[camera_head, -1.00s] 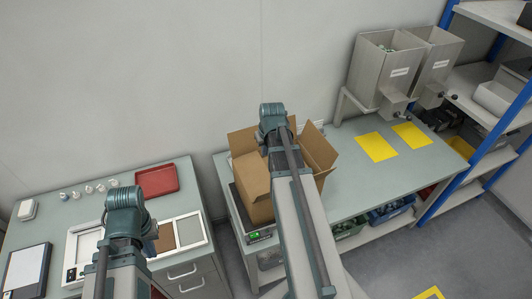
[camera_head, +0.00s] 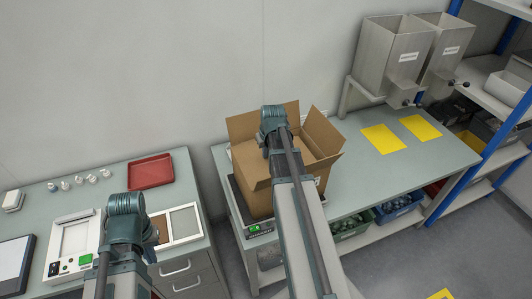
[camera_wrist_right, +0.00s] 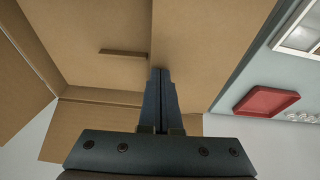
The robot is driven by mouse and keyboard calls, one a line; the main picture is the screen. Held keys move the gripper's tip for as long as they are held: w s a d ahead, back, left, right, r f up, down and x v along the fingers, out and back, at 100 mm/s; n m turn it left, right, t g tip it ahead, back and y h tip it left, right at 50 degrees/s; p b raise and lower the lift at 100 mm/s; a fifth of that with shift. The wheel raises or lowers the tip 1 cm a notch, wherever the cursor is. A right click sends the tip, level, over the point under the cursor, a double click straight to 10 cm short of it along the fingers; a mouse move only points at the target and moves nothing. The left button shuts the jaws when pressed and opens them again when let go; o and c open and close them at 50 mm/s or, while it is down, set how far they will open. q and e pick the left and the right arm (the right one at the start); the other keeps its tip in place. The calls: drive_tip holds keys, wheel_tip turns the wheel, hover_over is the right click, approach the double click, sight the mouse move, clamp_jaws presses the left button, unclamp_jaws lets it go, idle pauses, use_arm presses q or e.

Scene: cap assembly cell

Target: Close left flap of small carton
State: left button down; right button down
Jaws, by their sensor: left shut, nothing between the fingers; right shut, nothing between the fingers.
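The small brown carton (camera_head: 256,200) stands on a scale in the head view, with several flaps raised around its top. One flap (camera_head: 242,126) stands up at its back left and another (camera_head: 322,131) leans outward at its right. My right arm hides part of the opening. My right gripper is shut and empty in the right wrist view (camera_wrist_right: 160,76), in front of brown carton panels (camera_wrist_right: 210,45). Its wrist covers its fingers in the head view; contact with the cardboard is unclear. My left gripper (camera_head: 150,238) is shut and empty over the left bench, its fingers mostly hidden.
The scale (camera_head: 262,228) has a lit green display. A red tray (camera_head: 151,172) and several small white pieces lie on the left bench. Steel hoppers (camera_head: 388,50) stand at the back right. The right bench has free room around two yellow mats (camera_head: 384,139).

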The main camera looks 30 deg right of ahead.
drive_tip(key=shift+d+f+b, duration=0.2)
drive_tip(key=shift+f+b, duration=0.85)
drive_tip(key=shift+b, duration=0.05)
drive_tip(key=shift+s+a+r, duration=0.2)
drive_tip(key=shift+s+r, duration=0.05)
drive_tip(key=shift+s, duration=0.15)
drive_tip(key=shift+f, duration=0.1)
drive_tip(key=shift+w+d, duration=0.15)
drive_tip(key=shift+w+d+r+p, duration=0.2)
drive_tip(key=shift+w+r+p, duration=0.1)
drive_tip(key=shift+r+p, duration=0.45)
drive_tip(key=shift+s+f, duration=0.1)
drive_tip(key=shift+a, duration=0.1)
